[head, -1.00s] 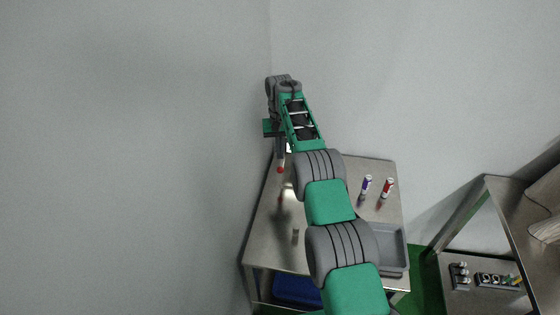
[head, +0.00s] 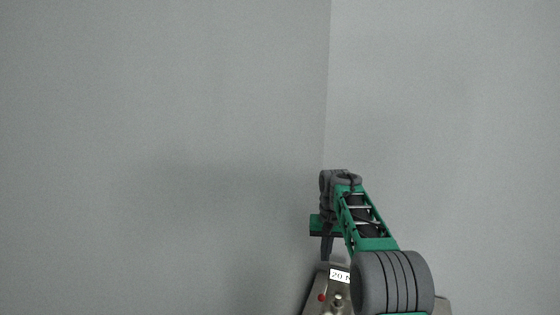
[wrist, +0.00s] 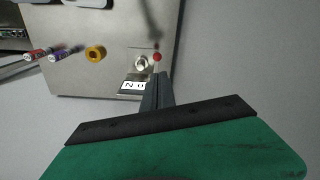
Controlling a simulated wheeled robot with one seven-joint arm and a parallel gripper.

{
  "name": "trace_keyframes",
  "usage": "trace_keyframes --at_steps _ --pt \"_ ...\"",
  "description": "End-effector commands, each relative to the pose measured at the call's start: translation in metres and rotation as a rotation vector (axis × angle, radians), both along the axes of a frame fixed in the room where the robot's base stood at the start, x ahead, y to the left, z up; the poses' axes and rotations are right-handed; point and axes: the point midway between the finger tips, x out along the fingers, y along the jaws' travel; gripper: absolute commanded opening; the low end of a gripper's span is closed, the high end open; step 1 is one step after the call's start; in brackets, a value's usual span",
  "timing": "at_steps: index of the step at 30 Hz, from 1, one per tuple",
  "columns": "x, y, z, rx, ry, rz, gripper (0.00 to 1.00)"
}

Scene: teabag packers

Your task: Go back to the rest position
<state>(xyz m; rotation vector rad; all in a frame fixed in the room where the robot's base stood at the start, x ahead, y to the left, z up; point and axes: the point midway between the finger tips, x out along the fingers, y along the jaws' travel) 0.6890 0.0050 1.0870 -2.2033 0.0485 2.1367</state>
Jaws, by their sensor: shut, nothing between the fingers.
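My gripper (head: 327,256) points down over the far end of the steel table in the head view. Its dark fingers are together and hold nothing. In the wrist view my gripper (wrist: 160,76) shows the closed fingers over the table edge, beside a small white label with black characters (wrist: 132,87). The fingers look apart from the table, but the exact height cannot be told. My green and grey arm hides most of the table in the head view.
The steel table (wrist: 110,20) bears a red ball-like knob (wrist: 157,57), a silver round part (wrist: 140,63), a yellow ring (wrist: 95,53), and a red (wrist: 35,55) and a blue-purple (wrist: 57,54) small container. A grey tray (wrist: 85,3) is at the top. Bare walls stand behind.

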Motion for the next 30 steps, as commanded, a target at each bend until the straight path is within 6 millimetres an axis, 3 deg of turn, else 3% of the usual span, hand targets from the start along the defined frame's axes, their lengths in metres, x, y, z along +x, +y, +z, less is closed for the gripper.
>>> trace_keyframes --at_steps 1,6,11,14,18,21,25,30 --pt "-0.016 0.001 0.022 0.001 -0.026 0.003 0.0" --pt "-0.081 0.003 0.072 0.002 -0.111 0.017 0.0" --pt "-0.157 0.002 0.093 -0.004 -0.19 0.029 0.0" --pt "-0.208 0.001 0.092 -0.011 -0.24 0.037 0.0" --pt "-0.275 -0.002 0.072 -0.024 -0.309 0.049 0.0" --pt "-0.308 -0.004 0.052 -0.035 -0.343 0.056 0.0" --pt "-0.329 -0.005 0.037 -0.041 -0.366 0.06 0.0" --pt "-0.332 -0.005 0.034 -0.042 -0.367 0.061 0.0"
